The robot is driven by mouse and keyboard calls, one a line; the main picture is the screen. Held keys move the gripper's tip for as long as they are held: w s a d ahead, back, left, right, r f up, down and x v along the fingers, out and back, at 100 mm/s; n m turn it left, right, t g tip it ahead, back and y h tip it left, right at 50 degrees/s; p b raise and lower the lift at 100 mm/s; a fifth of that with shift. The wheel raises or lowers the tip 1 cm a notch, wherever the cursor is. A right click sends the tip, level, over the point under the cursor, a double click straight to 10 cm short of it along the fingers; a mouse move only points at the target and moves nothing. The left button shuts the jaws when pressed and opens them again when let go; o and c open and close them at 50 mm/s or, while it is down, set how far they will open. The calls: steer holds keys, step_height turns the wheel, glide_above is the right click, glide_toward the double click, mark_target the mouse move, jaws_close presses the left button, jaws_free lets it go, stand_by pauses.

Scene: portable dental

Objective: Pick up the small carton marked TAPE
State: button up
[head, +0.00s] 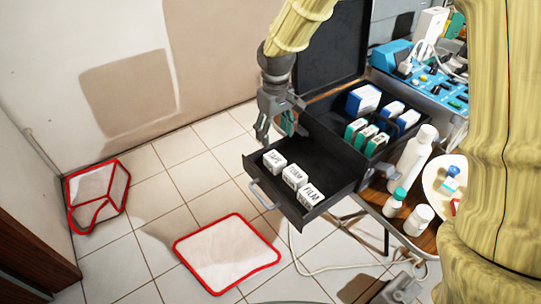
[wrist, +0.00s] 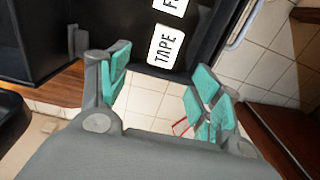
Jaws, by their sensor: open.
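The small white carton marked TAPE (head: 273,162) stands in the open black drawer (head: 336,172), at the left end of a row of white cartons. In the wrist view the TAPE carton (wrist: 166,46) lies ahead of the fingers, with its label showing. My gripper (head: 277,128) is open and empty above the drawer's left edge, a little behind and above the carton and apart from it. In the wrist view its teal finger pads (wrist: 162,95) stand wide apart with floor tiles showing between them.
Cartons marked FORM (head: 295,176) and FILM (head: 311,194) stand beside TAPE. The black case (head: 331,111) behind holds blue and green boxes. White bottles (head: 411,158) stand on the wooden table at right. A red-edged mat (head: 227,253) lies on the floor.

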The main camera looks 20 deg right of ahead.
mark_target(275, 158)
steer(key=shift+s+d+f, duration=0.15)
steer(key=shift+s+f, duration=0.55)
steer(key=shift+f, duration=0.05)
steer(key=f, duration=0.1)
steer(key=w+f, duration=0.1)
steer(key=f, duration=0.1)
steer(key=shift+w+f, duration=0.25)
steer(key=shift+f, duration=0.05)
steer(key=shift+s+f, duration=0.25)
steer(key=shift+s, duration=0.25)
steer(key=shift+a+f, duration=0.15)
steer(key=shift+f, duration=0.9)
steer(key=shift+a+f, duration=0.1)
steer(key=shift+f, duration=0.95)
steer(key=c, duration=1)
